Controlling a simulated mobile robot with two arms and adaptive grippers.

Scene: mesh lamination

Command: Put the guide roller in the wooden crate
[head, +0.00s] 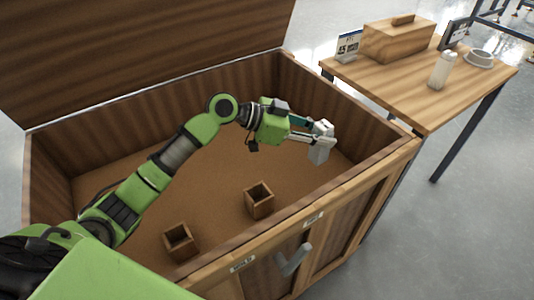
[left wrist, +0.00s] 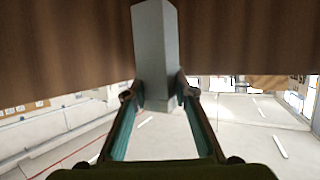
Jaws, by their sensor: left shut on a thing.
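The large wooden crate (head: 165,175) stands open, with its lid raised at the back. My left gripper (head: 311,134) is above the inside of the crate, towards its right end. It is shut on a pale grey, bar-shaped piece, which I take to be the guide roller (head: 320,152). In the left wrist view the guide roller (left wrist: 157,55) shows as a long grey block between the two fingertips of the left gripper (left wrist: 158,100). The fingers hide part of it in the head view. My right gripper is not in view.
Two small open wooden boxes (head: 259,201) (head: 181,243) stand on the crate's floor. The rest of the floor looks clear.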

